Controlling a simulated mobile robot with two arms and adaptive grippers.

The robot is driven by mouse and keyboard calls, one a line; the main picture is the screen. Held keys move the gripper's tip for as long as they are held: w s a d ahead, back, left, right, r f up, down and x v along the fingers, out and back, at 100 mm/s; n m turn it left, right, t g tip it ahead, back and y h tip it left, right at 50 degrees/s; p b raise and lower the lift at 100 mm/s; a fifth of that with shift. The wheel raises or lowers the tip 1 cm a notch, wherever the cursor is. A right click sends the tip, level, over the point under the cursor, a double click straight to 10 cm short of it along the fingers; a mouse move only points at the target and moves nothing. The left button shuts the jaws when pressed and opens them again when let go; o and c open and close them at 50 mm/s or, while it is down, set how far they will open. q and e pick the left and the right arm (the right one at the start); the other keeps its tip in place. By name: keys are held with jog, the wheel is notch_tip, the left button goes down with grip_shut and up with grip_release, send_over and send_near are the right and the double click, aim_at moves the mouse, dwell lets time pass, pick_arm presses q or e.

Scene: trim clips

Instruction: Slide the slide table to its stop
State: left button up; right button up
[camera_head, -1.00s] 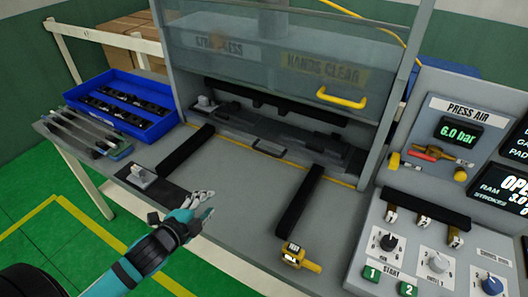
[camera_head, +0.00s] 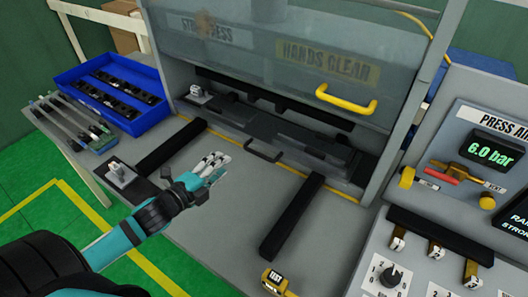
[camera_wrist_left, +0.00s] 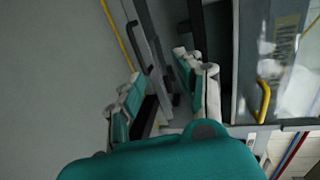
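The slide table (camera_head: 290,138) is a dark grey plate inside the press, behind the yellow line. A black handle (camera_head: 263,152) stands out at its front edge, between two black rails. My left gripper (camera_head: 216,166) is over the grey bench in front of the press, left of the handle and apart from it. In the left wrist view its two fingers (camera_wrist_left: 165,92) are spread with nothing held between them. The handle also shows beyond the fingers in the wrist view (camera_wrist_left: 140,45). My right gripper is not in view.
Black rails, left (camera_head: 174,144) and right (camera_head: 292,217), run along the bench. The clear guard with a yellow handle (camera_head: 346,99) hangs above the opening. A blue bin (camera_head: 92,77) stands at left. A control panel (camera_head: 400,262) and a yellow tagged item (camera_head: 277,283) are at right.

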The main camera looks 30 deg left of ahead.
aim_at(256, 152)
pick_arm(q)
notch_tip(256, 152, down, 6)
jog(key=b, duration=0.5)
jog(key=shift+w, duration=0.3)
jog(key=p+x, duration=0.2)
jog(key=x, duration=1.4)
jog(key=shift+w+d+f, duration=0.1)
jog(key=shift+w, duration=0.25)
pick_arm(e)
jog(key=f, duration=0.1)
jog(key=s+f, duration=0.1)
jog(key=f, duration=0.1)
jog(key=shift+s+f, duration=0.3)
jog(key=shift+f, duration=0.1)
pick_arm(q)
grip_shut()
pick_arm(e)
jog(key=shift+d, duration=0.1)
